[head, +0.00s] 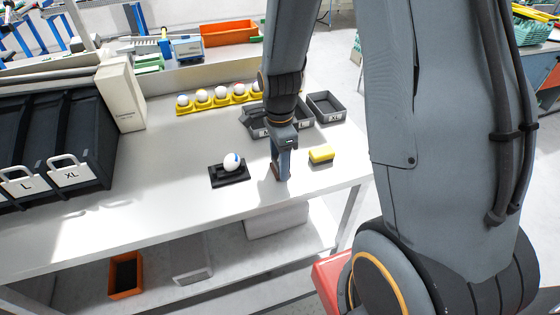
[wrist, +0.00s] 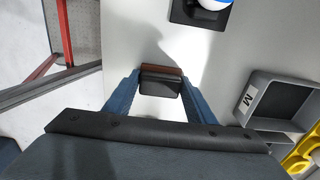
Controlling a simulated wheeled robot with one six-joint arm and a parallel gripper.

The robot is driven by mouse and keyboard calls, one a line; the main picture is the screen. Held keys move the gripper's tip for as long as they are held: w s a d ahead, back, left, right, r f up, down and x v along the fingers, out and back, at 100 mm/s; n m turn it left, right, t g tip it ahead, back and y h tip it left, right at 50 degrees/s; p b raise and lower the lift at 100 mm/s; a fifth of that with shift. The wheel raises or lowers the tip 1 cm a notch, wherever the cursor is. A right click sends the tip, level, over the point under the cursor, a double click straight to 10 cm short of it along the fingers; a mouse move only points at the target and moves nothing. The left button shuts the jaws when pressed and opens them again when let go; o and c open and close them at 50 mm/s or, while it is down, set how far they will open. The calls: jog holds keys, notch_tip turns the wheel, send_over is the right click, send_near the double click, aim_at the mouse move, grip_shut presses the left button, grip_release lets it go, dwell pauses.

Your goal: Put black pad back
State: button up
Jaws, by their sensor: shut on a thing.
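My gripper (head: 281,175) points down over the white table, to the right of the egg stand. In the wrist view my gripper (wrist: 160,80) is shut on a small black pad (wrist: 161,86) with a reddish-brown edge, held between its two blue fingers. In the head view the pad is not clearly visible at the fingertips. I cannot tell whether the pad touches the table.
A black stand (head: 243,177) bears a white egg (head: 232,163) with a blue mark. Grey trays (head: 325,106) and a yellow egg rack (head: 186,108) stand behind. Free table lies left of the stand.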

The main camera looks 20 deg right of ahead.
jog(key=shift+f, duration=0.15)
jog(key=o, duration=0.9)
jog(key=shift+o, duration=0.2)
notch_tip(320, 180, up, 12)
jog(key=b, duration=0.2)
jog(key=s+f+n, duration=0.1)
jog(key=s+n, duration=0.3)
jog(key=n, duration=0.5)
jog(key=s+f+n+t, duration=0.1)
jog(key=s+f+n, duration=0.1)
jog(key=s+n, duration=0.3)
jog(key=n, duration=0.4)
jog(key=shift+s+f, duration=0.2)
